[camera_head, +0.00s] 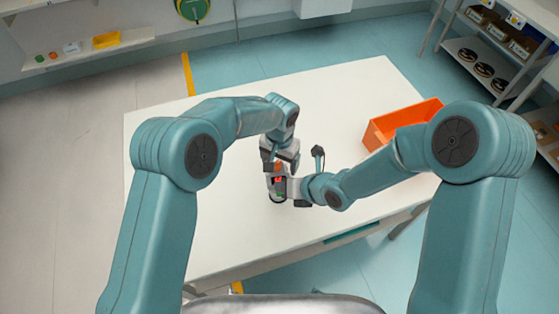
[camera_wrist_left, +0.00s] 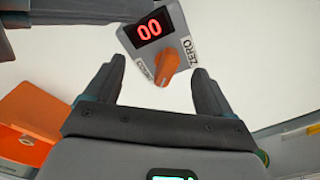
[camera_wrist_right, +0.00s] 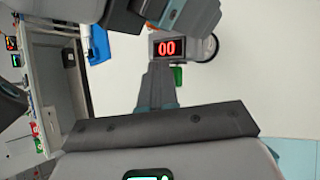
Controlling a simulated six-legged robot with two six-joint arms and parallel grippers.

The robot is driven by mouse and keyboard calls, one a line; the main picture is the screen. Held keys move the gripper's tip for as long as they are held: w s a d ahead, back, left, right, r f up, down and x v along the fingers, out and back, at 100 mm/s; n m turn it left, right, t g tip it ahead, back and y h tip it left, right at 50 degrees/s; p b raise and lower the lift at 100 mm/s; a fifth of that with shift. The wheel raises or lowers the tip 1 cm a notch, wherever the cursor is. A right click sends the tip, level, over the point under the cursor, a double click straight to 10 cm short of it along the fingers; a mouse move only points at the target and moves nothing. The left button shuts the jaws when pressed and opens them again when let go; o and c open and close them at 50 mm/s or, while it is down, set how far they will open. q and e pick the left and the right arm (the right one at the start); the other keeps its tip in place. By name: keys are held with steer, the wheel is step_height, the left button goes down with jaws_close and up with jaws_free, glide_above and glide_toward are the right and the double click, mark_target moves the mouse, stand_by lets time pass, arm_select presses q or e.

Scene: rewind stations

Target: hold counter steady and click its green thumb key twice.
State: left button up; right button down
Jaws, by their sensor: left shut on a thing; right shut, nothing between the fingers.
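The counter (camera_head: 278,186) is a small grey device with a red display, standing on the white table. Its display (camera_wrist_left: 149,30) reads 00, and an orange knob (camera_wrist_left: 168,68) sits beside a ZERO label. My left gripper (camera_head: 280,163) is above the counter and shut on it, with fingers on either side in the left wrist view. My right gripper (camera_wrist_right: 160,68) is shut and empty, its fingertips close beside the counter. The green thumb key (camera_wrist_right: 179,77) shows just right of these fingertips; I cannot tell whether they touch it.
The white table (camera_head: 340,95) is mostly clear around the counter. An orange bin (camera_head: 385,125) stands at the table's right side, behind my right arm. Shelves (camera_head: 480,45) with boxes stand at the far right, and a wall shelf (camera_head: 85,50) at the far left.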

steer(key=shift+f, duration=0.3)
steer(key=shift+r, duration=0.6)
steer(key=shift+r, duration=3)
steer(key=shift+s+f, duration=0.15)
steer(key=shift+f, duration=1.3)
steer(key=shift+s+f, duration=0.1)
steer(key=shift+f, duration=1.3)
